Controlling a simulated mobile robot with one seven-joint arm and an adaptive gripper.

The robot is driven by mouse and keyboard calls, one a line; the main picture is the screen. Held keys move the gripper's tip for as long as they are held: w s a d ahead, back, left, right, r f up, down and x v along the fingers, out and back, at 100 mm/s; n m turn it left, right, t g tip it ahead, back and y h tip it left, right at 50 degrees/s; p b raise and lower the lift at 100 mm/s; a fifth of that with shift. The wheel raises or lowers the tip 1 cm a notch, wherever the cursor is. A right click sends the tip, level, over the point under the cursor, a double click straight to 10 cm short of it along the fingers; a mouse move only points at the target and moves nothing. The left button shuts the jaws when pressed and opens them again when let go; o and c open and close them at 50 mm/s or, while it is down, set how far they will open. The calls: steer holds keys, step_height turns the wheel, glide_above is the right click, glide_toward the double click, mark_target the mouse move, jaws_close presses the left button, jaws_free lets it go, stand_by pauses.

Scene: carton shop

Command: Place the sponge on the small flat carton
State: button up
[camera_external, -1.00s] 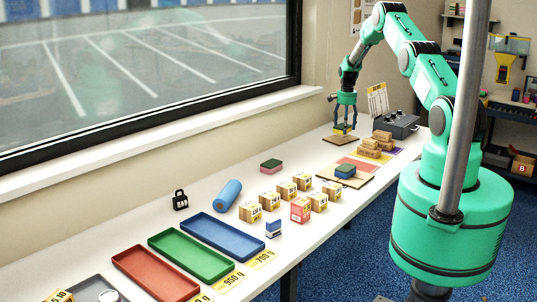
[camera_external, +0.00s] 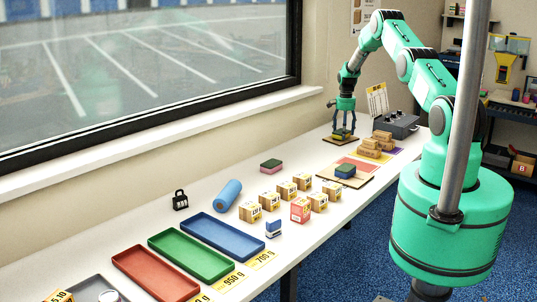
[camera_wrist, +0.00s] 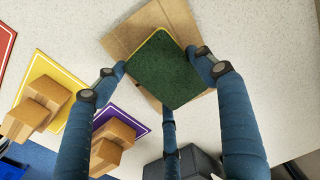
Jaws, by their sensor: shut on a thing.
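My gripper (camera_external: 343,134) is shut on a sponge with a dark green top and a yellow edge. In the wrist view the sponge (camera_wrist: 165,72) sits between the blue fingers (camera_wrist: 162,68), turned a little relative to the small flat carton (camera_wrist: 122,42) below it. In the external view the brown carton (camera_external: 328,141) lies on the far part of the bench, directly under the gripper. The sponge is very low over it or touching it; I cannot tell which. The fingers partly hide the sponge in the external view.
Stacked brown boxes (camera_external: 369,149) and a dark grey device (camera_external: 396,126) stand to the right. A green and pink sponge (camera_external: 271,166) and several small boxes (camera_external: 287,190) stand further left.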

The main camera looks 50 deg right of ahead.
steer(key=shift+f, duration=0.35)
steer(key=o, duration=0.7)
steer(key=shift+r, duration=0.1)
step_height(320, 180, up, 12)
steer(key=shift+r, duration=0.1)
stand_by(0.5)
stand_by(0.3)
